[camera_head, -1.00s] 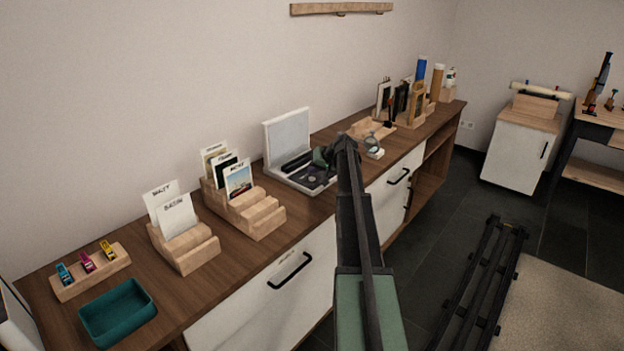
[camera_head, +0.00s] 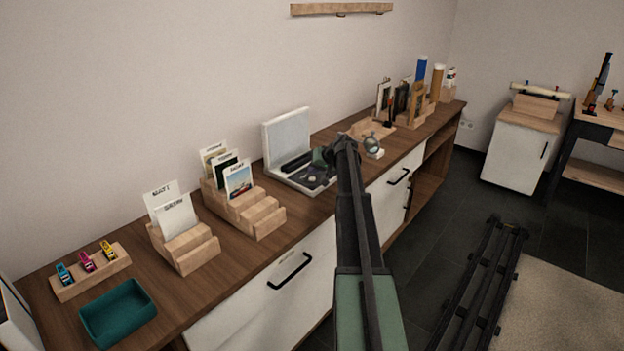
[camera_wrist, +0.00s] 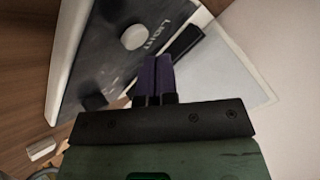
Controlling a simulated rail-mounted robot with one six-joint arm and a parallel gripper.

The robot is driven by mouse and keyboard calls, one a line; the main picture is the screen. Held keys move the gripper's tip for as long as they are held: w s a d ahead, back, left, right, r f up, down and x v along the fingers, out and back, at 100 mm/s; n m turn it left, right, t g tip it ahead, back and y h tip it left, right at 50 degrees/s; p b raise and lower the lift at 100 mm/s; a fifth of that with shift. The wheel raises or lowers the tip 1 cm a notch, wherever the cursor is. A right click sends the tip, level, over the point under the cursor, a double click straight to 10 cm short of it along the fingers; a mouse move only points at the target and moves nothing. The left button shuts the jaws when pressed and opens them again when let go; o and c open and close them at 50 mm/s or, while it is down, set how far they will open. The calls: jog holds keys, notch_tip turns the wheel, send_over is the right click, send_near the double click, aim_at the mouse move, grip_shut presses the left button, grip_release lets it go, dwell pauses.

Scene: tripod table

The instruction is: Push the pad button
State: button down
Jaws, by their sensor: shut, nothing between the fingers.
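The pad (camera_head: 308,182) is a flat case with a dark top and a raised white lid-like panel (camera_head: 287,133), lying on the wooden sideboard. In the wrist view the pad's dark face (camera_wrist: 100,45) carries a round white button (camera_wrist: 134,37) beside the printed word LIGHT. My gripper (camera_wrist: 152,66) is shut and empty, its two purple fingers together. It is over the pad, with the button just ahead and left of the fingertips in the wrist view. I cannot tell the height gap. In the head view my arm's end hides part of the pad's right side.
A black bar (camera_wrist: 180,46) lies beside the fingers on the pad. Wooden card racks (camera_head: 243,208) stand left of the pad, and a teal tray (camera_head: 117,312) is at the near left. A small round-faced stand (camera_head: 373,147) is close to the right of my arm's end.

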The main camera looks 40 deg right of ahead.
aim_at(313, 178)
jog(key=shift+f+b, duration=0.45)
jog(key=shift+f+b, duration=0.25)
jog(key=shift+b, duration=0.05)
dwell(0.5)
jog(key=shift+r+p, duration=0.75)
jog(key=shift+p, duration=0.05)
notch_tip(313, 178, up, 6)
jog(key=p, duration=0.6)
